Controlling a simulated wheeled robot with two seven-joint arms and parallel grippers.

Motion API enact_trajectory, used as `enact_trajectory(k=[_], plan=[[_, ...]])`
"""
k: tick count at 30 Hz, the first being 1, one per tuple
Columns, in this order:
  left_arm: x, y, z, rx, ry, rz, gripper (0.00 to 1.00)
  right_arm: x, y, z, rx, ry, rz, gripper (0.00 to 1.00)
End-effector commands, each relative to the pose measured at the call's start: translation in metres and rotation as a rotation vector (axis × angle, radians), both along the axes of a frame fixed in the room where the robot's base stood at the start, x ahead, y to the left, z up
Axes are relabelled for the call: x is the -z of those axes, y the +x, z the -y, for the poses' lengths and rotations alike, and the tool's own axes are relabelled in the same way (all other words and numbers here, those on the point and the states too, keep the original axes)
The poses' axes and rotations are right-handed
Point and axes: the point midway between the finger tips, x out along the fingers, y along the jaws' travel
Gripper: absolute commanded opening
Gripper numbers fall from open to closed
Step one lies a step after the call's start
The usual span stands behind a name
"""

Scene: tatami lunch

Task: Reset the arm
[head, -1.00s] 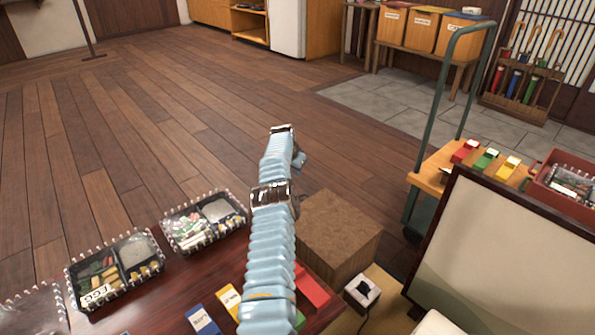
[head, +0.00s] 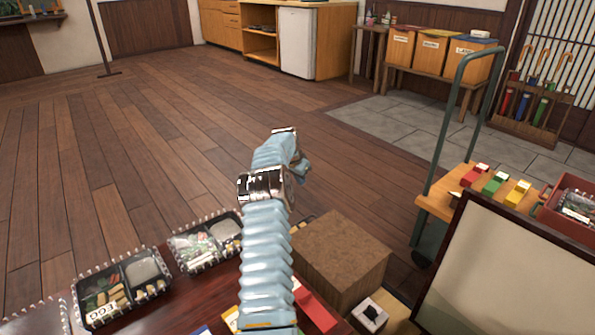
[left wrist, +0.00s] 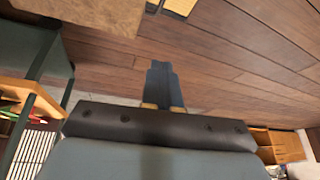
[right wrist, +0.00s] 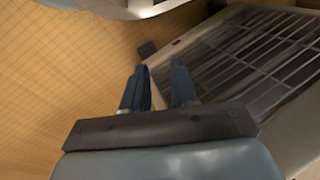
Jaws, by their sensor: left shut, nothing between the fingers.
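My left arm rises through the middle of the head view and bends above the dark table. Its hand is mostly hidden behind the wrist there. In the left wrist view my left gripper (left wrist: 161,68) has its fingers together and empty, with wooden floor behind them. My right gripper (right wrist: 158,68) shows only in the right wrist view. Its two fingers stand apart with nothing between them, above tatami and beside a framed grille (right wrist: 245,60).
Lunch boxes (head: 125,285) (head: 207,243) stand on the dark table (head: 165,312). A brown block (head: 340,255) is right of my left arm. A framed board (head: 520,270) and a green-handled cart (head: 440,160) are at the right. Open wooden floor lies beyond.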

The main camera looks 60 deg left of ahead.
Motion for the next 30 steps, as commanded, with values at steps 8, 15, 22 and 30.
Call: enact_trajectory(k=[8, 15, 22, 30], plan=[[-0.040, -0.016, 0.008, -0.001, -0.001, 0.000, 0.00, -0.002, 0.000, 0.000, 0.000, -0.001, 0.001, 0.28], [-0.045, -0.018, 0.009, 0.001, -0.002, 0.000, 0.00, -0.002, 0.000, 0.000, 0.000, -0.001, 0.001, 0.28], [-0.065, -0.018, 0.009, 0.000, -0.001, 0.000, 0.00, -0.021, -0.001, -0.002, -0.004, 0.002, -0.001, 0.28], [-0.108, -0.018, 0.009, 0.000, -0.001, 0.000, 0.00, -0.064, -0.005, -0.011, -0.020, 0.015, -0.007, 0.28]])
